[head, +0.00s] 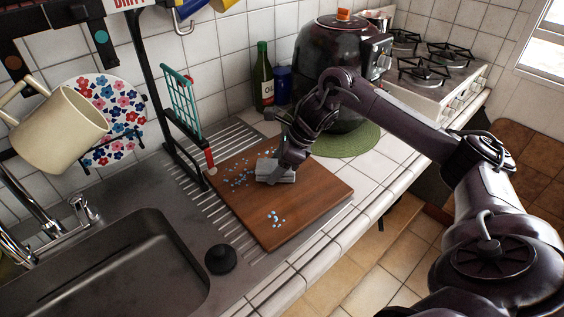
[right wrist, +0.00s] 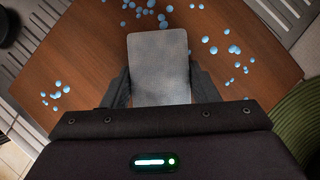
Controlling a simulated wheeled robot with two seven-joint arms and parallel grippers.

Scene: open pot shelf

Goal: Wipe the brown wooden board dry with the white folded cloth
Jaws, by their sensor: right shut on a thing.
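The brown wooden board (head: 305,208) lies on the ribbed drainer beside the sink, and it fills much of the right wrist view (right wrist: 75,50). Blue water drops are on it: a scattered group towards its back left and a small cluster nearer its front edge. My right gripper (head: 277,166) is shut on the folded cloth (head: 268,172), which looks light grey. The cloth is over the middle of the board; in the right wrist view it shows between the two fingers (right wrist: 160,70). I cannot tell if it presses on the wood. My left gripper is not in view.
The sink (head: 105,270) with a black plug (head: 221,259) is at the left front. A black rack post stands at the board's back left. A green round mat (head: 350,140) under a dark appliance (head: 335,70), a green bottle (head: 262,75) and a stove (head: 430,75) are behind.

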